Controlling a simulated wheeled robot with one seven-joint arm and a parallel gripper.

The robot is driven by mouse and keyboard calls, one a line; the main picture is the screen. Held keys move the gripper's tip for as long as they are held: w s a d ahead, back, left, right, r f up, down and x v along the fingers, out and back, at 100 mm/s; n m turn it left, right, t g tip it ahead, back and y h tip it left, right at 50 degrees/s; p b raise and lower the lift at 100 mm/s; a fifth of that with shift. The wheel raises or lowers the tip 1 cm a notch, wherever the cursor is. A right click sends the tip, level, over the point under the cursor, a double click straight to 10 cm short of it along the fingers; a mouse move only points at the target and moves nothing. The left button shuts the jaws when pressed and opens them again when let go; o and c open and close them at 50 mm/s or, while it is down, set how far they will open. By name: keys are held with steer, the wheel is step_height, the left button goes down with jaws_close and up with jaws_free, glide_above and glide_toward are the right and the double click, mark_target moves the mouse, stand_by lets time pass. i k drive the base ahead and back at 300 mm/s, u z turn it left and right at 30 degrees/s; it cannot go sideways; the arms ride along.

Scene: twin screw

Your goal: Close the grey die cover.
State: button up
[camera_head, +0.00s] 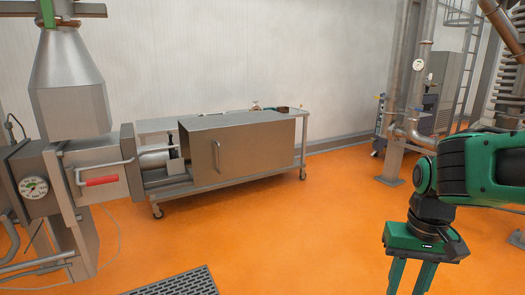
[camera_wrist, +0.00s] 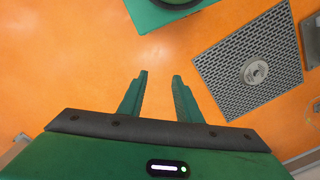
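The grey die cover (camera_head: 240,146) looks like the large metal box with a vertical handle (camera_head: 217,156) on its front, in the head view left of centre. It sits on a wheeled metal table (camera_head: 290,110). At its left end, cylindrical machine parts (camera_head: 153,160) show uncovered, between the box and the machine. My gripper (camera_head: 410,281) hangs pointing down at the lower right of the head view, far from the cover. Its two green fingers (camera_wrist: 159,82) are apart with nothing between them in the wrist view, over orange floor. The cover is not in the wrist view.
A machine with a red-gripped handle (camera_head: 101,181) and a gauge stands at the left. A floor grate (camera_head: 178,284) lies in front, also in the wrist view (camera_wrist: 235,75). Pipes (camera_head: 405,130) rise at the right. Orange floor (camera_head: 290,220) between my arm and the table is clear.

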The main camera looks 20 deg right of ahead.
mark_target(219, 149)
steer(key=k, duration=0.65)
steer(key=z, duration=0.6)
steer(key=i, duration=1.55)
steer(key=u, duration=0.4)
